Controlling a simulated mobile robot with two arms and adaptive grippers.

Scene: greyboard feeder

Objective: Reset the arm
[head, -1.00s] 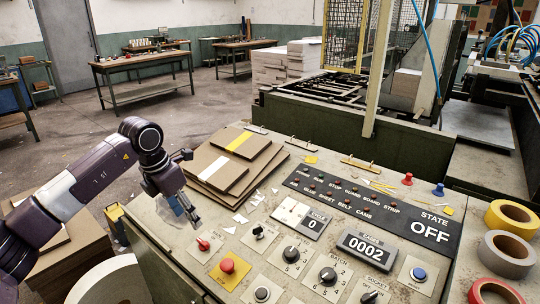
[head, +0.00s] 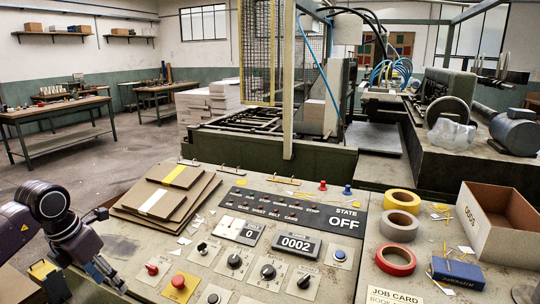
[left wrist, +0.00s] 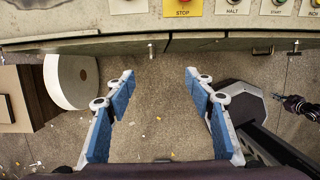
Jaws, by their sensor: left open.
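My left gripper (head: 100,272) is at the lower left of the head view, by the left edge of the control panel (head: 349,255). In the left wrist view the left gripper (left wrist: 165,92) points down with its two blue finger pads wide apart. Nothing is between them but bare floor. The panel's front edge runs across the top of that view, beyond the fingertips.
Greyboard sheets (head: 183,206) lie on the panel's left. Tape rolls (head: 398,228), an open cardboard box (head: 492,228) and a blue box (head: 458,272) are at the right. In the left wrist view, a white roll (left wrist: 72,80) stands left of the fingers.

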